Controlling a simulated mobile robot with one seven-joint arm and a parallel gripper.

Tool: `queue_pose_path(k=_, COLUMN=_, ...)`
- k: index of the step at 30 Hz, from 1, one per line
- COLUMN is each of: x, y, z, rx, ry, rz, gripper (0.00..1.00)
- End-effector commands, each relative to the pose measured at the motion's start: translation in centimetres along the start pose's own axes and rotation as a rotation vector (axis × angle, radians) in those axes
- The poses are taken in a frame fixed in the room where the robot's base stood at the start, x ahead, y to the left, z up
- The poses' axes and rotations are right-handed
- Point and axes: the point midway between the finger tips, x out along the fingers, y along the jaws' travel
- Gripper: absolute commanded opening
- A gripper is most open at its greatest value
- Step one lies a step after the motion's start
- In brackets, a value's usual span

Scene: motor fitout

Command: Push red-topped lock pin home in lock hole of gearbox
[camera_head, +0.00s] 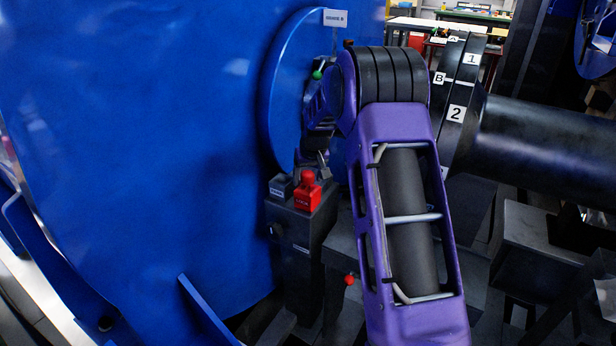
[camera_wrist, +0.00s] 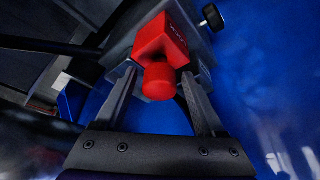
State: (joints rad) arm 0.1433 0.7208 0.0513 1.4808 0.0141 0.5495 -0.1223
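A red block with a round red knob (camera_head: 307,190) sits on top of a dark post beside the large blue housing. In the wrist view the red knob (camera_wrist: 159,82) points toward the camera, between the fingers of my gripper (camera_wrist: 158,78). The fingers look apart, with gaps beside the knob. No lock hole can be made out.
A small dark block (camera_head: 281,187) sits left of the red one. A smaller red knob (camera_head: 349,280) is lower down, near my arm. A green knob (camera_head: 318,73) is by the blue disc. A dark shaft (camera_head: 545,140) with numbered flange labels extends right.

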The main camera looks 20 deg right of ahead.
Motion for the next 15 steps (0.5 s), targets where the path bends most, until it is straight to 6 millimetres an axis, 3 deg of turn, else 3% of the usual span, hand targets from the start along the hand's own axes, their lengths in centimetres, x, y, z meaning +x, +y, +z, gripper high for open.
queue_pose_path(k=10, x=-0.1, y=0.0, z=0.0, rx=0.000, ry=-0.001, rz=0.000, gripper=0.83)
queue_pose_path(k=15, x=-1.7, y=0.0, z=-0.1, rx=0.000, ry=0.002, rz=0.000, gripper=0.83)
